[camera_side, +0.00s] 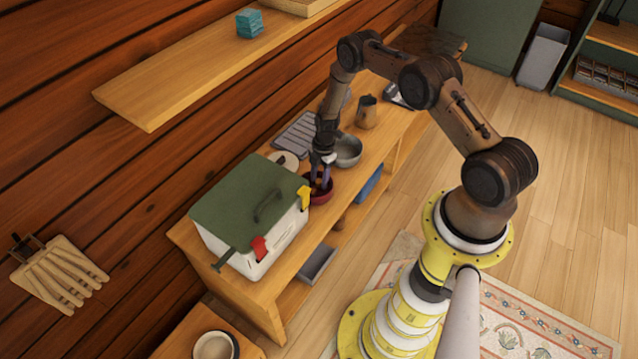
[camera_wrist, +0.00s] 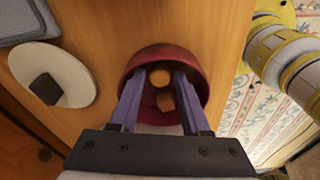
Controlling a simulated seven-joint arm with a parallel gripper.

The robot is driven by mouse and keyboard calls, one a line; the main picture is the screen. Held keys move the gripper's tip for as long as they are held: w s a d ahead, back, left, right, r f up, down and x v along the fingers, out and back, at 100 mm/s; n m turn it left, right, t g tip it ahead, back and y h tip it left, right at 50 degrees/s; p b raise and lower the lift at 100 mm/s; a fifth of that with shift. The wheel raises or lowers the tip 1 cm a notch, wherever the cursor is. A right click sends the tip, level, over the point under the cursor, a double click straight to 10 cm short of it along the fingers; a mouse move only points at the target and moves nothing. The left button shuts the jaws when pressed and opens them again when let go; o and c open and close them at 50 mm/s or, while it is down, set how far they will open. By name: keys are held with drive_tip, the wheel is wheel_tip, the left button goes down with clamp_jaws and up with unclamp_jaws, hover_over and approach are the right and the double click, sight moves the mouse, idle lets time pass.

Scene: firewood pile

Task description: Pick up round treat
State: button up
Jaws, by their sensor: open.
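A dark red bowl (camera_side: 322,196) stands on the wooden bench beside the white box; it also shows in the wrist view (camera_wrist: 146,57). In the wrist view a round tan-orange treat (camera_wrist: 160,76) lies in the bowl, with a second orange-brown piece (camera_wrist: 165,101) of unclear shape close by it. My gripper (camera_side: 320,176) points down at the bowl. In the wrist view its purple fingers (camera_wrist: 159,84) are apart, one on each side of the treats, with tips at or inside the bowl. I cannot tell whether they touch a treat. In the side view the fingers hide the treats.
A white box with a green lid (camera_side: 245,200) stands close left of the bowl. A grey metal bowl (camera_side: 348,153) and a brown mug (camera_side: 367,113) stand behind it. A white plate with a dark square piece (camera_wrist: 80,75) lies near the bowl. A wooden shelf (camera_side: 170,85) is above.

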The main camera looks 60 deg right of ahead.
clamp_jaws()
drive_tip(key=shift+r, duration=0.1)
